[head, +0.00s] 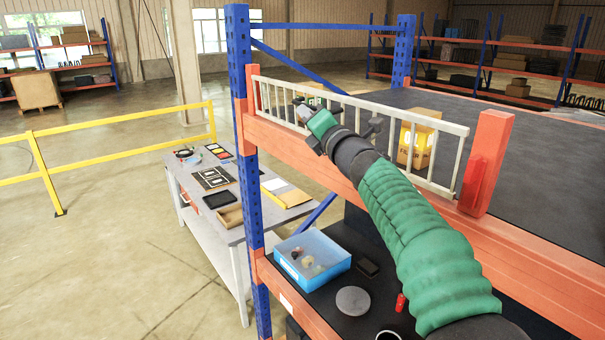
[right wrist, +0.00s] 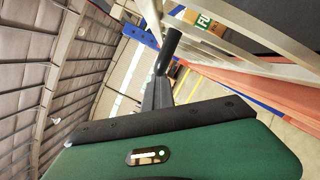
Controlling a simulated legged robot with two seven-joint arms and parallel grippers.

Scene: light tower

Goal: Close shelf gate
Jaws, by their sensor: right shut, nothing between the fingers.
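The shelf gate (head: 350,115) is a white railing with upright bars. It stands along the front edge of the shelf's upper deck. It spans from the orange bracket at the blue upright on the left to the orange post (head: 487,162) on the right. Whether its right end is latched cannot be told. My right gripper (head: 304,110) is shut and empty, in front of the gate's left half; contact cannot be told. My arm hides part of the bars. In the right wrist view, the black fingers (right wrist: 168,55) are close beside the white bars (right wrist: 250,40). My left gripper is not in view.
A cardboard box (head: 418,142) stands behind the gate on the dark deck (head: 400,98). Below, a blue bin (head: 312,262) sits on the lower shelf. A work table (head: 225,235) stands left of the blue upright (head: 243,130). A yellow rail (head: 120,125) is farther left.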

